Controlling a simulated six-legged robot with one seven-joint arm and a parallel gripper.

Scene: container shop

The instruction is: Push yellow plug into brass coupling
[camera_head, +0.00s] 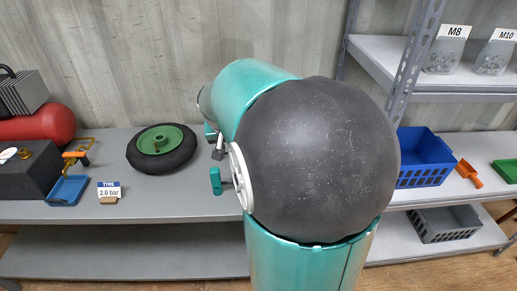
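My own teal and dark grey arm fills the middle of the view and hides much of the bench behind it. Small teal and grey parts show at the arm's left edge; I cannot tell whether they are parts of my gripper, and I cannot see its fingertips clearly.
A black tyre on a green wheel (162,149) lies on the grey bench (120,207). A "TYRE 2.0 bar" sign (109,189), a blue tray (67,190) and a red tank (40,125) are left. A blue crate (424,160) and orange scoop (467,172) are right.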

